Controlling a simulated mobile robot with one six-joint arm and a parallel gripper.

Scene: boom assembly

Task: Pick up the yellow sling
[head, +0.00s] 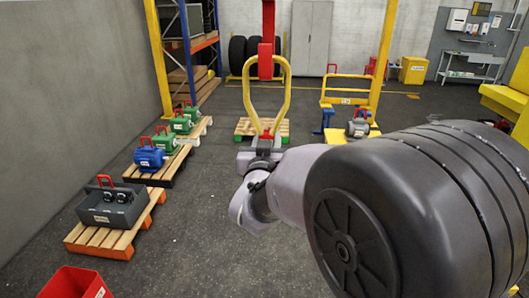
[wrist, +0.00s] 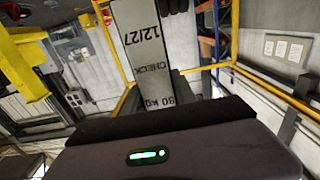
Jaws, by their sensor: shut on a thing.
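The yellow sling (head: 286,95) is a tall yellow loop in the middle of the head view, narrowing downward to a small red part (head: 266,131) at its lower end. My gripper (head: 263,143) is at that lower end, shut on it, with the loop standing above. A red hoist piece (head: 265,62) overlaps the top of the loop; I cannot tell whether they touch. In the wrist view, a grey plate (wrist: 151,55) marked "12/27 CHECK" rises beyond my gripper's dark body.
Pallets on the left carry a grey box (head: 112,203), a blue motor (head: 150,157) and green motors (head: 181,123). A red bin (head: 76,283) is at lower left. A small pallet (head: 246,127) lies behind my gripper. A grey motor (head: 358,127) stands right. Floor between is clear.

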